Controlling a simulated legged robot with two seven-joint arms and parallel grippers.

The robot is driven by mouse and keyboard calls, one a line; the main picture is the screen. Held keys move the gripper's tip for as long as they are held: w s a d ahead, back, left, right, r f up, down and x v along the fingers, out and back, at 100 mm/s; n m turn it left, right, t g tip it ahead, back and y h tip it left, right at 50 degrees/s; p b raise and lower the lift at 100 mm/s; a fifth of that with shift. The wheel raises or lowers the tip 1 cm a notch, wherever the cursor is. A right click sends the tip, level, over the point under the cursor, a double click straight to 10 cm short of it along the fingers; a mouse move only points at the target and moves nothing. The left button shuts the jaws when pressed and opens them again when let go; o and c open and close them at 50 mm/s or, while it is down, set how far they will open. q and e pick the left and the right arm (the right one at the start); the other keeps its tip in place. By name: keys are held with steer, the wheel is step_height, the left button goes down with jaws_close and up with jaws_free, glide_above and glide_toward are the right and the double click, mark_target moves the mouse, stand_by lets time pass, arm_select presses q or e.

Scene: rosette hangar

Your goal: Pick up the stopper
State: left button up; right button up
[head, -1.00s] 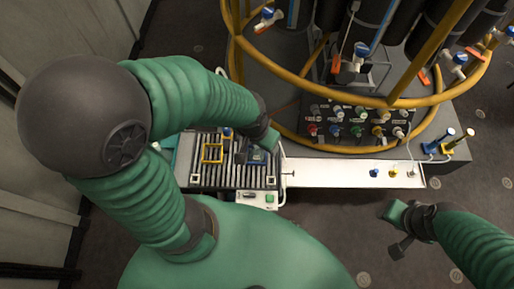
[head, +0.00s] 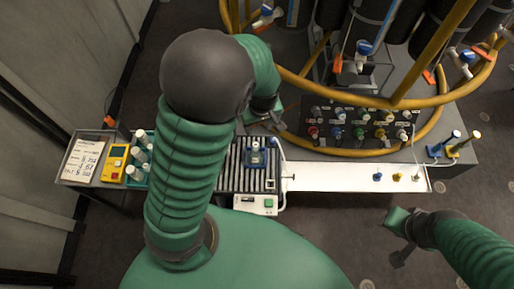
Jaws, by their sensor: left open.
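No part is plainly marked as the stopper. Three small upright pieces stand near the right end of the white ledge: a blue one (head: 378,177), a yellow one (head: 397,177) and a pale one (head: 416,177). I cannot tell whether one of them is the stopper. My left gripper (head: 275,121) is open, just above the back edge of the ribbed tray, well left of these pieces. It looks empty. My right gripper (head: 394,240) is at the lower right, in front of the ledge; its jaws are too unclear to read.
The ribbed tray (head: 232,180) carries a blue fixture (head: 256,158); my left arm hides its left part. Left are white bottles (head: 139,155), a yellow device (head: 115,163) and a written board (head: 84,160). Behind are a knob panel (head: 345,130) and yellow hoop rail (head: 340,96).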

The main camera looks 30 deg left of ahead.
mark_target(256, 145)
arm_select(q)
steer(key=f, duration=0.4)
steer(key=a+f+b, duration=0.1)
steer(key=f, duration=0.4)
steer(key=w+f, duration=0.1)
steer(key=f, duration=0.4)
steer(key=shift+a+f+b, duration=0.2)
steer(key=shift+a+b, duration=0.15)
steer(key=shift+b, duration=0.05)
steer(key=shift+w+f, duration=0.15)
steer(key=shift+f, duration=0.25)
steer(key=c, duration=1.1)
